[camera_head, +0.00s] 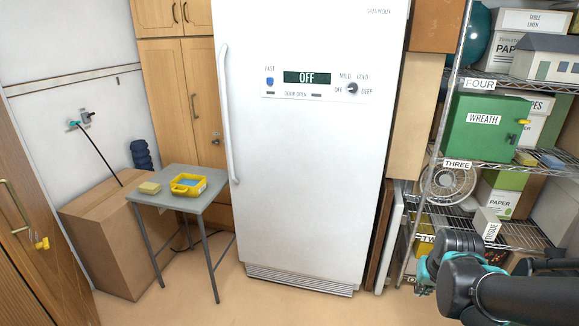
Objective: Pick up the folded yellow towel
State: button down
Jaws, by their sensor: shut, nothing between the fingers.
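A small folded pale yellow block (150,188), which looks like the folded towel, lies on the left part of a small grey table (165,203). A yellow open container (188,184) with a blue inside stands right beside it on the same table. Another small yellowish item (525,158) lies on the shelf rack at the right, too small to tell what it is. My dark arm with teal parts shows at the lower right, far from the table. I cannot make out my gripper's fingers in this view.
A large white freezer (300,170) stands in the middle, its display reading OFF. A cardboard box (100,240) stands left of the table. A wire shelf rack (480,160) with boxes and a fan (448,184) is at the right. The floor (220,300) in front is clear.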

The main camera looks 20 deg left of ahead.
aim_at(151, 188)
jog(key=u, duration=2.05)
jog(key=i+l+u, duration=0.15)
jog(key=u, duration=0.2)
jog(key=i+l+u, duration=0.15)
jog(key=l+u, duration=0.25)
jog(key=i+l+u, duration=0.1)
jog(key=u, duration=0.25)
jog(key=i+l+u, duration=0.1)
jog(key=l, duration=0.5)
jog(key=i+l, duration=0.15)
jog(key=l, duration=0.4)
jog(key=i+l+u, duration=0.15)
jog(key=l, duration=0.45)
jog(key=l+u, duration=0.1)
jog(key=l, duration=0.5)
jog(key=i, duration=0.05)
